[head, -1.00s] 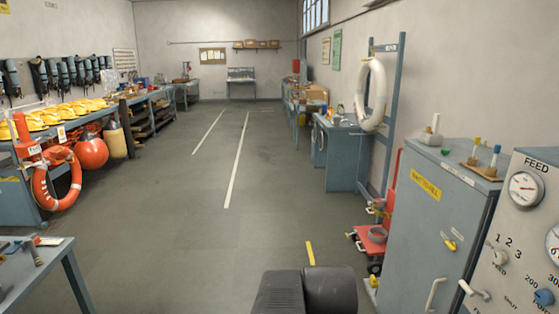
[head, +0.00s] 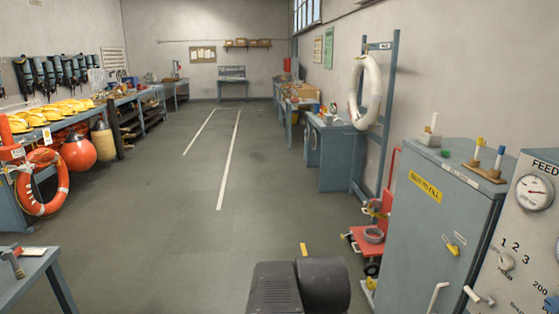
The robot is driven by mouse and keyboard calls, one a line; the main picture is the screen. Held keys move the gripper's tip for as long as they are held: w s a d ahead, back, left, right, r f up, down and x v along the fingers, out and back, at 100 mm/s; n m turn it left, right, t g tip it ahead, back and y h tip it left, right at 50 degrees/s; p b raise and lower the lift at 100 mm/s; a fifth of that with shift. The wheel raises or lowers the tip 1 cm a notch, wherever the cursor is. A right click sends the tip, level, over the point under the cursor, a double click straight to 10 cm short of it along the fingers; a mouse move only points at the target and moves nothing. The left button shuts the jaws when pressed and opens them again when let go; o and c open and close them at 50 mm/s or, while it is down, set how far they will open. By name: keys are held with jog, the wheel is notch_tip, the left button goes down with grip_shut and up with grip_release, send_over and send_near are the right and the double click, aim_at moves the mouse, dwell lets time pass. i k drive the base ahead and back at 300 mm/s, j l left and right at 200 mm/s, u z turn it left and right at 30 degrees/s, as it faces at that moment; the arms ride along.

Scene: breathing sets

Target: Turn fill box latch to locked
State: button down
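The blue-grey cabinet (head: 420,240) on the right bears a yellow label that seems to read "READY TO FILL" (head: 425,187); it appears to be the fill box. Its front door is shut. A small yellow latch handle (head: 453,248) sits on the door, with a small white tag by it; its exact setting is too small to read. A white bar handle (head: 438,296) is lower on the door. My gripper is not in view; only a dark part of my arm shows at the bottom centre.
A gauge panel (head: 520,240) with knobs stands right of the cabinet. A red cart (head: 371,243) stands just left of it, before a blue rack (head: 385,120) with a white ring. A table corner (head: 25,275) is at lower left. The middle floor (head: 170,240) is clear.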

aim_at(454, 250)
jog(key=i+l, duration=0.1)
jog(key=l, duration=0.25)
jog(key=i+l, duration=0.1)
jog(key=l, duration=0.25)
jog(key=i+l, duration=0.1)
jog(key=l, duration=0.25)
jog(key=i+l, duration=0.1)
jog(key=l, duration=0.25)
